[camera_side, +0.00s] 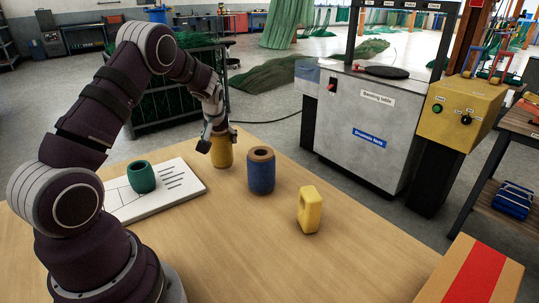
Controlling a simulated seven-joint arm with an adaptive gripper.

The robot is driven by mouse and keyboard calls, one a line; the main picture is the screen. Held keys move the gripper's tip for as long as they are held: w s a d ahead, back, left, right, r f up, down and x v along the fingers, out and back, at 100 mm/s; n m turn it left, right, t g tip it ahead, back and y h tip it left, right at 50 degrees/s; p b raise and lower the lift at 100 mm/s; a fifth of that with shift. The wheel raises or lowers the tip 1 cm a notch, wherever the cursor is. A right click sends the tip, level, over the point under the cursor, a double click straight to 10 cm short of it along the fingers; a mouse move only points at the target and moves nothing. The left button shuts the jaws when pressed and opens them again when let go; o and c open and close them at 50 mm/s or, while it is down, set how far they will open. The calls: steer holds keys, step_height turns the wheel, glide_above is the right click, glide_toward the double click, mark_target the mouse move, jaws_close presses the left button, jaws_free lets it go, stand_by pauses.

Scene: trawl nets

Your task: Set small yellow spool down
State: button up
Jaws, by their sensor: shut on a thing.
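My gripper (212,143) is at the far part of the table, shut on a yellow spool (221,153). The gripper's fingers cover the spool's upper left side. The spool looks upright and its lower end is close to the tabletop; I cannot tell whether it touches. It is behind and left of a blue spool (262,176), apart from it.
A green cup-like piece (141,177) stands on a white printed board (183,181) at the left. A yellow block with a hole (308,212) stands to the right. A red-striped box (470,272) is at the front right. The table's (300,270) front middle is clear.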

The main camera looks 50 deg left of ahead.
steer(key=shift+f, duration=1.05)
steer(key=o, duration=1.2)
steer(key=shift+f, duration=0.15)
steer(key=shift+o, duration=0.2)
